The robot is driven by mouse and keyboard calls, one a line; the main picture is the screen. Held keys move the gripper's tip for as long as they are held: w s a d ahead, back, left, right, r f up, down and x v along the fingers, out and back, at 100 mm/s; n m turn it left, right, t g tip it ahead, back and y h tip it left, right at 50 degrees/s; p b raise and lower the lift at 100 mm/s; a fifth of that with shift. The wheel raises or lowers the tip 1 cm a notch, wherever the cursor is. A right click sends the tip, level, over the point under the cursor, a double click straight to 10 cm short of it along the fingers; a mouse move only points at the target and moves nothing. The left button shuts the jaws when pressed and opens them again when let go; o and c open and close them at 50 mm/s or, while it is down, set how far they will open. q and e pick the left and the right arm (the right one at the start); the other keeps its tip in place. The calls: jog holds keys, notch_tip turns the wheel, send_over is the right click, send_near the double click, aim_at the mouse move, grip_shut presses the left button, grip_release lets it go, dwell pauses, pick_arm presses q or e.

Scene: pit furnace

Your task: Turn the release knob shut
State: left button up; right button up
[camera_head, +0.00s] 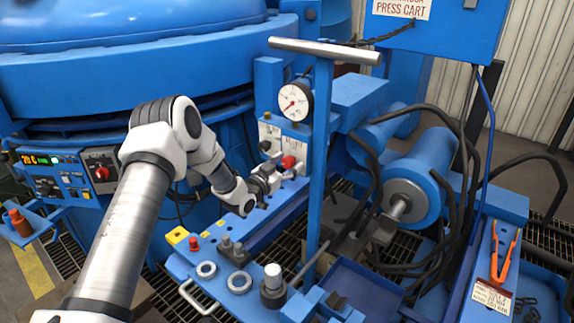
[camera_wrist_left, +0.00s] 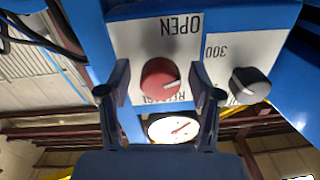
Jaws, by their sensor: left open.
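The red release knob (camera_head: 289,162) sits on a white label plate on the blue press-cart block. In the left wrist view the knob (camera_wrist_left: 158,83) is round, with a white mark toward its right edge; upside-down OPEN lettering is above it and a partly hidden word below. My left gripper (camera_head: 277,174) is at the knob, reaching in from the left. In the left wrist view its open fingers (camera_wrist_left: 160,82) stand on either side of the knob, with gaps visible. My right gripper is not in view.
A black and grey knob (camera_wrist_left: 250,84) by a 300 marking is close beside the right finger. A pressure gauge (camera_head: 294,101) stands above the red knob. A blue post (camera_head: 319,150) with a grey crossbar rises to the right. Hoses and a blue cylinder (camera_head: 412,185) lie beyond.

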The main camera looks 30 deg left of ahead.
pick_arm(q)
jog(key=c, duration=1.1)
jog(key=shift+m, duration=0.3)
jog(key=shift+c, duration=0.2)
jog(key=m+p, duration=0.2)
jog(key=m, duration=0.3)
jog(key=m+p, duration=0.2)
jog(key=m, duration=0.4)
jog(key=shift+r, duration=0.1)
jog(key=m+p, duration=0.2)
jog(key=m, duration=0.3)
jog(key=shift+m+h+p, duration=0.3)
jog(key=shift+p, duration=0.05)
jog(key=m+p, duration=0.2)
jog(key=m, duration=0.3)
jog(key=shift+f, duration=0.2)
jog(key=o, duration=1.1)
jog(key=shift+r, duration=0.1)
